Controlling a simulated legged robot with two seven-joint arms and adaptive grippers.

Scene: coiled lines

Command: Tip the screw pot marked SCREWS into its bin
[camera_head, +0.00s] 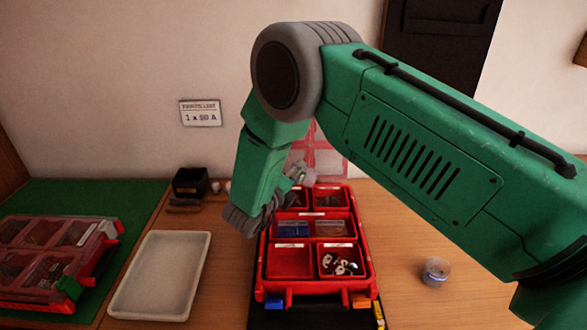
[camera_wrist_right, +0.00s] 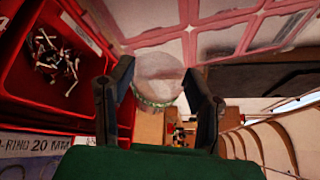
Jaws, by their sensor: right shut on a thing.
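My right gripper (camera_wrist_right: 160,92) is shut on a round translucent pot (camera_wrist_right: 158,74), held between its two dark fingers. I cannot read any marking on this pot. In the head view the gripper (camera_head: 301,178) is small and partly hidden by my green wrist, above the back of the open red case (camera_head: 262,284). In the wrist view a red bin (camera_wrist_right: 22,98) with screws (camera_wrist_right: 56,62) in it lies left of the pot. The held pot is apart from that bin, and whether anything is falling from it cannot be told. My left gripper is not in view.
The case's clear lid (camera_head: 328,160) stands open behind it. A second clear pot (camera_head: 437,271) stands on the table at right. A white tray (camera_head: 158,277) and a closed red case (camera_head: 55,262) on a green mat (camera_head: 130,205) are at left. A small black box (camera_head: 190,183) stands behind.

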